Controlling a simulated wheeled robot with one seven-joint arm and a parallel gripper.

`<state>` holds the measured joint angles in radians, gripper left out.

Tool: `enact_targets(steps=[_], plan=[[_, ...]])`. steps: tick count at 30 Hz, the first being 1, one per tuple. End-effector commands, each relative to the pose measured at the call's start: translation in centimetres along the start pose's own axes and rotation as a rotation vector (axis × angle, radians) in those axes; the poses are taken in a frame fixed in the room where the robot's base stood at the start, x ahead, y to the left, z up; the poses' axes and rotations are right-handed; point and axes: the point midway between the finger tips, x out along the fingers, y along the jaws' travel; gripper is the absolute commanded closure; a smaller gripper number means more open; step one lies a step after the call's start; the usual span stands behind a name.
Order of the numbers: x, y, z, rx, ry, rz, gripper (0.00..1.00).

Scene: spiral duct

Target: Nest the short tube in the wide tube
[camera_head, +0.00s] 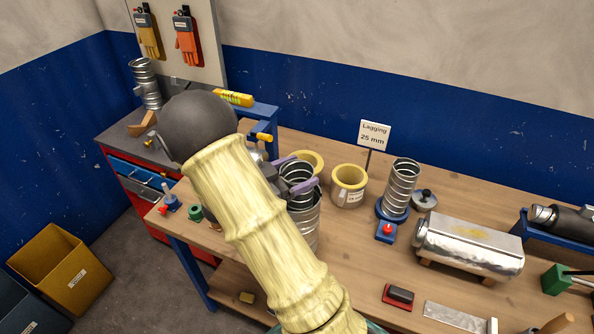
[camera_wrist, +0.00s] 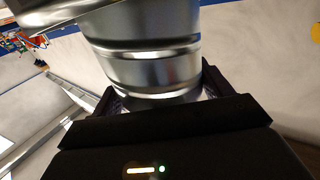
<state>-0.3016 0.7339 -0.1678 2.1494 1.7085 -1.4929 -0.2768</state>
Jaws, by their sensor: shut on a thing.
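My gripper (camera_head: 294,174), with purple fingertips, is shut on a silver ridged tube, which I take for the short tube (camera_head: 297,172). In the wrist view this tube (camera_wrist: 150,70) fills the space between the fingers. Just below the fingers in the head view is a wider silver spiral tube (camera_head: 308,226), likely the wide tube, partly hidden by my arm. The held tube overlaps its top in the picture; I cannot tell whether it is inside or above it. Another upright spiral tube (camera_head: 401,186) stands on a blue base to the right.
Yellow lagging rings (camera_head: 349,186) stand behind and right of my gripper, by a "Lagging 25 mm" sign (camera_head: 374,135). A wrapped silver duct (camera_head: 470,248) lies at right. A red-and-black block (camera_head: 398,295) is at the front. Some bare tabletop lies between them.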

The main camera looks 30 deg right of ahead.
Motion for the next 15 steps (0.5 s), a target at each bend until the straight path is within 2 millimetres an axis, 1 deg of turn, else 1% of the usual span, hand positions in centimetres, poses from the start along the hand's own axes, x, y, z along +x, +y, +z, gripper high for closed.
enact_targets(steps=[1, 15], plan=[[0.0, 0.0, 0.5, 0.000, 0.001, 0.000, 0.68], [0.0, 0.0, 3.0, -0.001, 0.001, 0.000, 0.68]])
